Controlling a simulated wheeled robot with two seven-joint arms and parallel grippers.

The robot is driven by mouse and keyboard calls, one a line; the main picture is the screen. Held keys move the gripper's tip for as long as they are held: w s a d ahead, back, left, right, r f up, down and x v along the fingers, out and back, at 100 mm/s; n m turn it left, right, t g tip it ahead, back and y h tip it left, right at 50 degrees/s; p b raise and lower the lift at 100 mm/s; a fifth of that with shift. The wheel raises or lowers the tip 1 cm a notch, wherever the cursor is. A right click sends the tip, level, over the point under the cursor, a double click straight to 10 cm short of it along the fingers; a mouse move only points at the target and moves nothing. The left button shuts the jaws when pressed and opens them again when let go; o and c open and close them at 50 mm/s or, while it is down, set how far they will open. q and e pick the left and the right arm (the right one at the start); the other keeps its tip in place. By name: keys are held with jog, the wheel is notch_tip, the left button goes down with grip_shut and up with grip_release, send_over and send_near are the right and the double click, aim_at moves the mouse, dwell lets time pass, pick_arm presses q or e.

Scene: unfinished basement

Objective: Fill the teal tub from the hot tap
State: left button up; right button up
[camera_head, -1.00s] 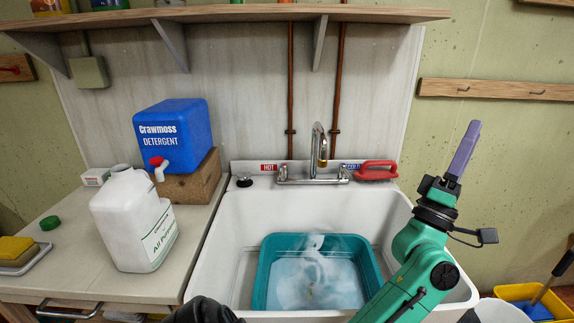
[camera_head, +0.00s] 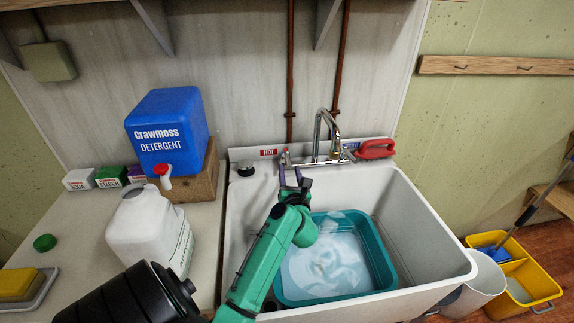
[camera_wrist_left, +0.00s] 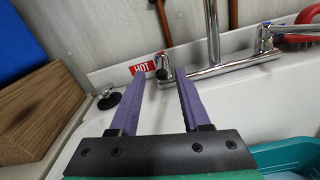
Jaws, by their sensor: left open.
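The teal tub (camera_head: 379,250) sits in the white sink and holds cloudy water (camera_head: 325,268) with pale swirls. The chrome tap (camera_head: 319,125) arches over the sink's back; I cannot make out a stream from its spout. The red HOT label (camera_head: 268,152) is left of the hot handle (camera_head: 285,157); the label also shows in the left wrist view (camera_wrist_left: 141,68). My left gripper (camera_head: 291,172) is open, its purple fingers pointing at the hot handle. In the left wrist view the handle (camera_wrist_left: 163,70) appears between the fingertips (camera_wrist_left: 168,84); contact is unclear. My right gripper is not in view.
A blue detergent container (camera_head: 168,130) stands on a wooden block left of the sink, with a white jug (camera_head: 150,232) in front. A red-handled brush (camera_head: 375,149) lies at the sink's back right. A yellow mop bucket (camera_head: 530,280) stands on the floor at right.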

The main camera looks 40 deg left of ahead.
aim_at(289, 163)
pick_arm(q)
jog(key=x, duration=0.3)
jog(key=shift+w+b, duration=0.1)
jog(key=shift+b, duration=0.25)
jog(key=shift+w+a, duration=0.15)
jog(key=shift+w, duration=0.1)
jog(key=shift+c, duration=0.7)
jog(key=shift+s, duration=0.1)
jog(key=c, duration=0.5)
grip_shut()
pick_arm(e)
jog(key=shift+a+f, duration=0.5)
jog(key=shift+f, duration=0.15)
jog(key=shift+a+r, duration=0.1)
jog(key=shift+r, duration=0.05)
